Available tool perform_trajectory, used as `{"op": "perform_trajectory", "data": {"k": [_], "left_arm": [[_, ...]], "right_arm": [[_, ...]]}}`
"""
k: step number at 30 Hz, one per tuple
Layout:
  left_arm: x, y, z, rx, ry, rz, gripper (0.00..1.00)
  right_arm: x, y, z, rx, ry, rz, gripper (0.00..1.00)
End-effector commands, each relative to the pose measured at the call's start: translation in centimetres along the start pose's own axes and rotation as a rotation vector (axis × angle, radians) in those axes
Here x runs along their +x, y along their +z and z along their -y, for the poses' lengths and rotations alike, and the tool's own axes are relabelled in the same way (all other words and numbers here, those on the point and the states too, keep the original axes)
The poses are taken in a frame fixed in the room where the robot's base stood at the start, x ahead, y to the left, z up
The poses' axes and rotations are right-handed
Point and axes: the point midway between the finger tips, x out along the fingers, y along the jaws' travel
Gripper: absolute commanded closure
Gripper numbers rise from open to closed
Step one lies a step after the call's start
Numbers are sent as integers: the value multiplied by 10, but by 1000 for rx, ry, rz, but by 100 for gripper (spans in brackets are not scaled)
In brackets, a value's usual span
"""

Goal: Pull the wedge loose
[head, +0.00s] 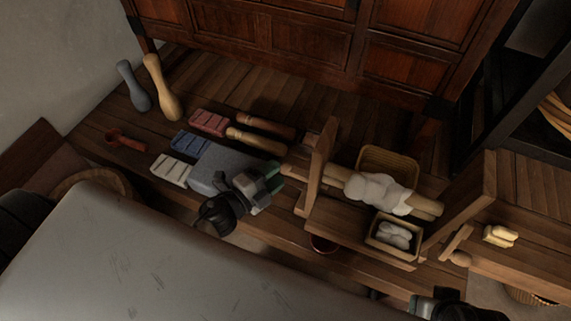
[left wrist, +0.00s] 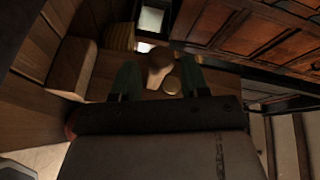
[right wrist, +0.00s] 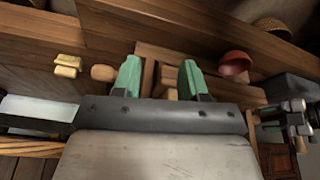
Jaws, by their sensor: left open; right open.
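A pale brown wooden piece (head: 297,161), which looks like the wedge, sticks out on the left of an upright wooden board (head: 321,165) on the bench.
A grey block (head: 218,168), coloured bars (head: 208,122) and turned wooden rods (head: 256,141) lie left of the board. Baskets (head: 388,160) and white wool-like lumps (head: 376,191) sit to its right. A red bowl (head: 323,244) is near the front. A cabinet (head: 330,45) closes the back.

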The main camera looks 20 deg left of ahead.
Motion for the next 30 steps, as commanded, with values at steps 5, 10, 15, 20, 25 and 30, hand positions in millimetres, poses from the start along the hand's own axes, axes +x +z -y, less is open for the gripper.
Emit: {"op": "perform_trajectory", "data": {"k": [5,10,15,20,25,30], "left_arm": [[-35,1,0,0,2,3,55],[-53,1,0,0,1,2,55],[-57,1,1,1,-2,1,55],[-57,1,1,1,-2,1,55],[-57,1,0,0,-1,1,55],[-56,3,3,-10,-7,19,55]], "right_arm": [[4,0,0,0,0,0,57],[9,1,0,0,0,10,57],[9,0,0,-1,0,7,57],[9,0,0,-1,0,5,57],[8,-1,0,-1,0,4,57],[7,-2,1,2,-3,1,57]]}}
